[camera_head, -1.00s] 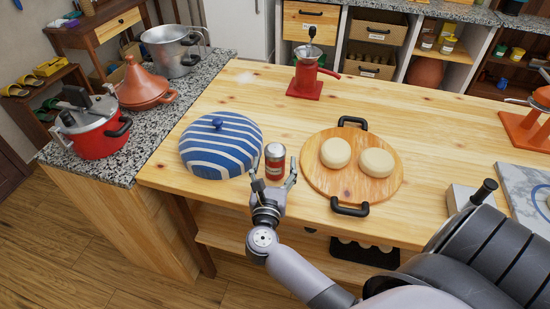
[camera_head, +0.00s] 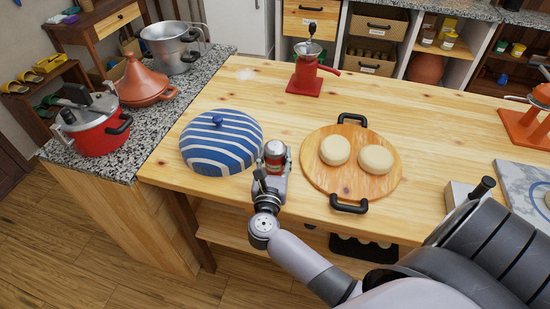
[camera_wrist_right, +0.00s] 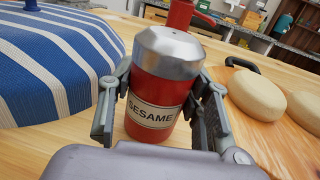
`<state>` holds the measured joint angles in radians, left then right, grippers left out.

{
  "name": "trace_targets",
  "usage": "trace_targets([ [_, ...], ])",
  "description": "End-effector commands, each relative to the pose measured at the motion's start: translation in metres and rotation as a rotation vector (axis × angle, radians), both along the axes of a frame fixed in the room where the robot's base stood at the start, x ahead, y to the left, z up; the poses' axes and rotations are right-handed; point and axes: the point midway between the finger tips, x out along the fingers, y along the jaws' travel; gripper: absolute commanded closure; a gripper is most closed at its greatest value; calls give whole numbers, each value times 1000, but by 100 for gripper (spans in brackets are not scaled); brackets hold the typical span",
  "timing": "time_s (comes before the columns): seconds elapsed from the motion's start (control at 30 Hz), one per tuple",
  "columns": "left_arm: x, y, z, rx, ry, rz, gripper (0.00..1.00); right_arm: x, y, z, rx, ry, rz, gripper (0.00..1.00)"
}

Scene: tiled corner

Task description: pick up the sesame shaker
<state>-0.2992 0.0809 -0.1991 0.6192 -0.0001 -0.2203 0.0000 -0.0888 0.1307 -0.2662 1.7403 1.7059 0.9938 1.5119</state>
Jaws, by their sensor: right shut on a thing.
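The sesame shaker (camera_head: 274,152) is a small red cylinder with a silver cap. It stands upright on the wooden table, just right of the blue-and-white striped dome. In the right wrist view the shaker (camera_wrist_right: 160,86) shows its "SESAME" label facing me. My right gripper (camera_head: 273,168) is shut on the shaker, with one finger on each side of its body. In the right wrist view the fingers of my right gripper (camera_wrist_right: 160,112) flank the label. The lower part of the shaker is partly hidden by the gripper in the head view. My left gripper is not in view.
The striped dome (camera_head: 222,142) stands close on the left. A round wooden board (camera_head: 318,179) with two pale round pieces lies close on the right. A red grinder (camera_head: 305,80) stands farther back. The table between grinder and shaker is clear.

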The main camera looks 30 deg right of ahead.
Motion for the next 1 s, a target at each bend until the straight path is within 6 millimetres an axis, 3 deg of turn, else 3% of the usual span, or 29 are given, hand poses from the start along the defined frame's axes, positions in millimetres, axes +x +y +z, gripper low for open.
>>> trace_targets([
  [0.3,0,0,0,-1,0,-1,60,0,0,0,0,0,0,88],
  [0.67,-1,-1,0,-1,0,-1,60,0,0,6,0,-3,-1,89],
  [0.87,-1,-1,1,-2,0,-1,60,0,0,33,3,-7,0,89],
  [1.0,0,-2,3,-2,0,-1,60,0,0,73,6,-11,-2,89],
])
